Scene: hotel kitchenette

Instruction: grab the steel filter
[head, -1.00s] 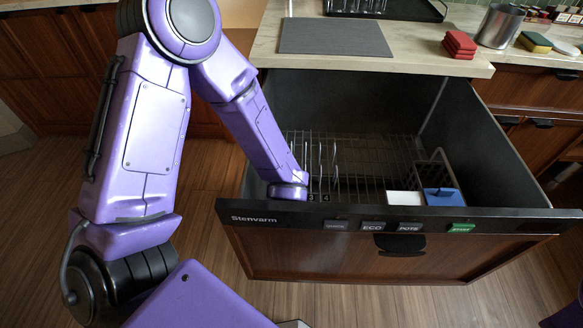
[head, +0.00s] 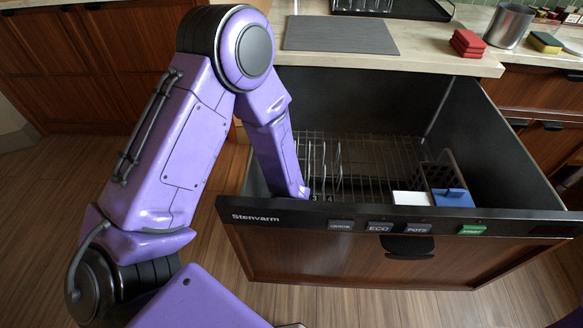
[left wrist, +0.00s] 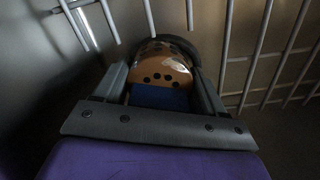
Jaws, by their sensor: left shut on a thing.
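The steel filter (left wrist: 161,62) shows in the left wrist view as a rounded, shiny piece with a row of dark holes, brownish in the dim light. My left gripper (left wrist: 159,78) has its two grey fingers on either side of it and is shut on it. A blue patch lies just below the filter, between the fingers. In the head view my left arm reaches down into the open dishwasher drawer (head: 390,105) at its front left corner. The drawer's front wall hides the left gripper and the filter there. My right gripper is not in view.
A wire rack (head: 370,160) lies inside the drawer, with upright prongs close to my left arm. A white and blue box (head: 452,197) and a basket (head: 437,168) are at the right. The counter above holds a grey mat (head: 340,34), sponges and a steel cup (head: 509,26).

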